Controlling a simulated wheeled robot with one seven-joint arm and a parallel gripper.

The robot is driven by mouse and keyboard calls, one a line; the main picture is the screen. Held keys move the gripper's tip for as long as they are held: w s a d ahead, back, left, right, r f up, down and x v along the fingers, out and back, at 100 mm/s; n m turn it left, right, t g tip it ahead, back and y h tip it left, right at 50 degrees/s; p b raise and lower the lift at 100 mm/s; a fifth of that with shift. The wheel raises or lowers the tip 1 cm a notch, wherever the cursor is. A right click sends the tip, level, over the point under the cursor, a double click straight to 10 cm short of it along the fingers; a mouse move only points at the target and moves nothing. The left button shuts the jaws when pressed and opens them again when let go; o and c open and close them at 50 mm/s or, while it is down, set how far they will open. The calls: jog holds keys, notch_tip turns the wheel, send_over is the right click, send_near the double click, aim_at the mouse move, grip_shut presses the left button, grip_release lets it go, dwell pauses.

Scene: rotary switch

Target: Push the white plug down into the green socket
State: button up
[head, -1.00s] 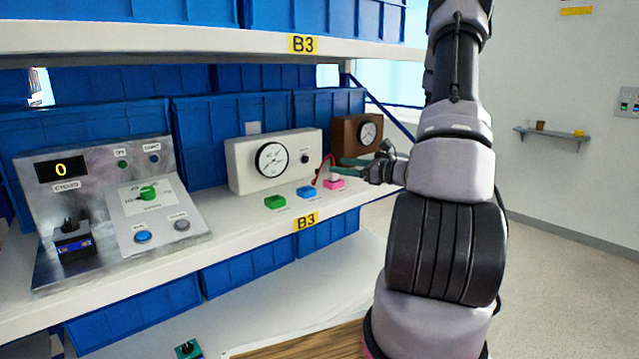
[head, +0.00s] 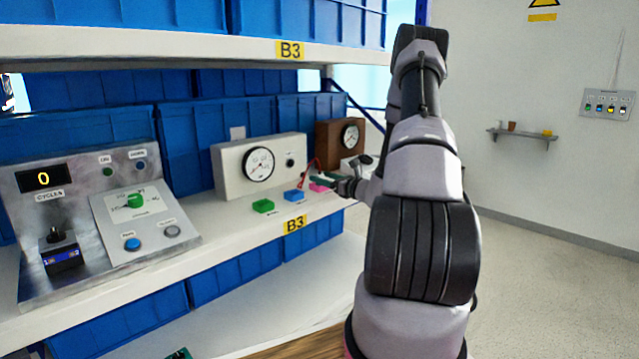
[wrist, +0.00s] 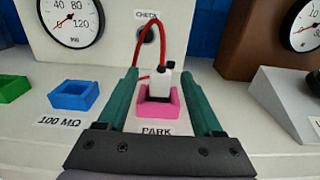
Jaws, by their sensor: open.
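The white plug (wrist: 160,84) with black parts on top and a red cable stands in the pink socket (wrist: 170,113), labelled PARK, in the wrist view. My gripper (wrist: 160,74) is open, with one green finger on each side of the plug and gaps visible. The green socket (head: 263,206) is empty on the shelf, left of the blue socket (head: 294,195); it also shows at the left edge of the wrist view (wrist: 10,88). In the head view the plug is largely hidden by my gripper (head: 322,179).
A white meter box (head: 225,170) stands behind the sockets, with the red cable running to its CHECK jack. A brown meter box (head: 328,141) is to its right. A metal control panel (head: 85,180) stands at left. The shelf front (head: 240,240) is clear.

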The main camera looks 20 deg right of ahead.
jog(key=shift+x, duration=1)
jog(key=shift+c, duration=0.3)
grip_shut()
